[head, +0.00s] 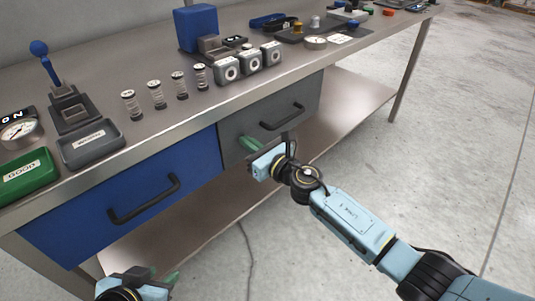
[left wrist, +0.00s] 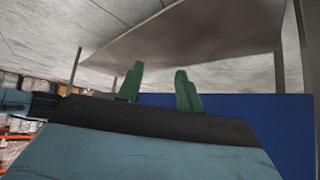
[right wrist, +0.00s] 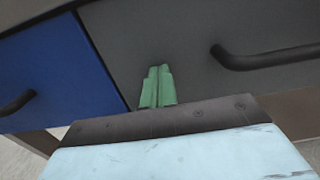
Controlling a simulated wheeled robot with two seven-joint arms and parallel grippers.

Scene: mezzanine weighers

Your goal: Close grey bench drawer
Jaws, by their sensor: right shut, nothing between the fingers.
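The grey bench drawer (head: 302,101) is under the bench top, right of the blue drawer, with a dark bar handle (head: 283,118). Its front looks about flush with the blue one; a small gap cannot be ruled out. My right gripper (head: 246,143) is shut and empty, its green fingertips at the grey front near its left edge, left of the handle. The right wrist view shows the fingertips (right wrist: 157,86) against the grey front (right wrist: 160,45); contact cannot be told. My left gripper (head: 156,275) is open and empty, low before the blue drawer; its fingers (left wrist: 160,88) stand apart.
The blue drawer (head: 100,217) is beside the grey one, its front apparently shut. The bench top (head: 220,108) holds trays, a gauge, several small jars and block weights. A lower shelf (head: 345,108) runs beneath. The floor (head: 465,120) to the right is clear.

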